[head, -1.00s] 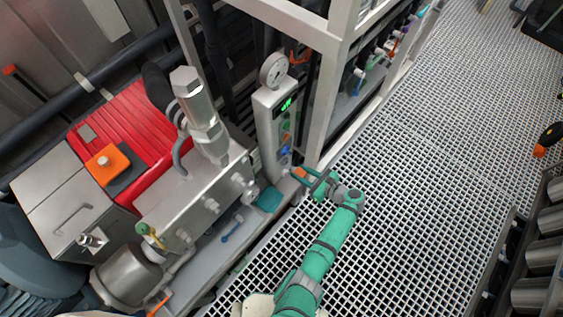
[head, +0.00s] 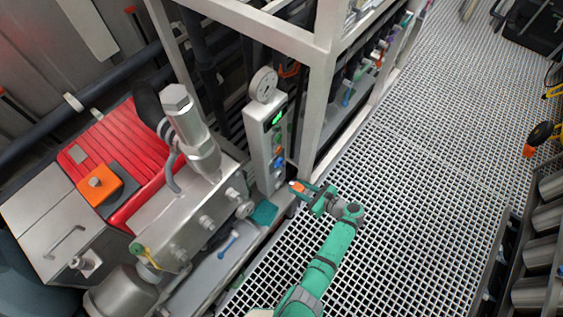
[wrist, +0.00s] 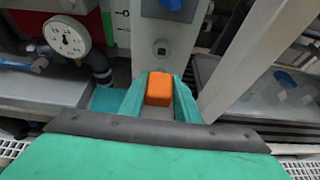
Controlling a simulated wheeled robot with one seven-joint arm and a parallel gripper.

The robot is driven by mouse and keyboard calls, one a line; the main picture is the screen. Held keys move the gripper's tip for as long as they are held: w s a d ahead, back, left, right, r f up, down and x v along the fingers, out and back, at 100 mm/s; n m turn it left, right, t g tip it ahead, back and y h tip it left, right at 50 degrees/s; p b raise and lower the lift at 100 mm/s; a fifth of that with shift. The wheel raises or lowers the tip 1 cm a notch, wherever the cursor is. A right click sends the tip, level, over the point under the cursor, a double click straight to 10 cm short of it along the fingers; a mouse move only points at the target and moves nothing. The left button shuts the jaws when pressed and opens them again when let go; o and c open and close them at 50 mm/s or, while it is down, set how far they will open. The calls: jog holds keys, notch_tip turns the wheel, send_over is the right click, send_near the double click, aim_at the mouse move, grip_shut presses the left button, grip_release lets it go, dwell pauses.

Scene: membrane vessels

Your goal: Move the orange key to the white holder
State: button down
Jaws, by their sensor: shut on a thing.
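My gripper (head: 311,194) is shut on the orange key (head: 298,187). In the wrist view the key's orange block (wrist: 159,89) sits between the two green fingers of my gripper (wrist: 159,100). A tall white panel (head: 255,138) with a green display and coloured buttons stands just beyond the key. In the wrist view the panel (wrist: 142,40) has a blue button above a small dark square socket (wrist: 162,48). The key is in front of and below this socket, with a gap that I cannot judge. I cannot tell whether this panel is the white holder.
A round gauge (head: 263,85) sits atop the panel. A pale frame post (head: 321,90) stands close to its right. A steel pump block (head: 190,215) is at left, with a teal block (head: 264,213) on the ledge. The grating floor (head: 430,160) at right is open.

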jog(key=s+f+m+t+h, duration=0.3)
jog(key=f, duration=0.2)
jog(key=a+r+m+t+h, duration=0.2)
jog(key=a+r+m+h, duration=0.3)
jog(key=r, duration=0.6)
jog(key=m+h, duration=0.2)
jog(key=shift+s+a+r+m+h, duration=0.2)
jog(key=shift+s+r+m+h, duration=0.1)
jog(key=shift+s+r+h, duration=0.1)
jog(key=shift+w, duration=0.15)
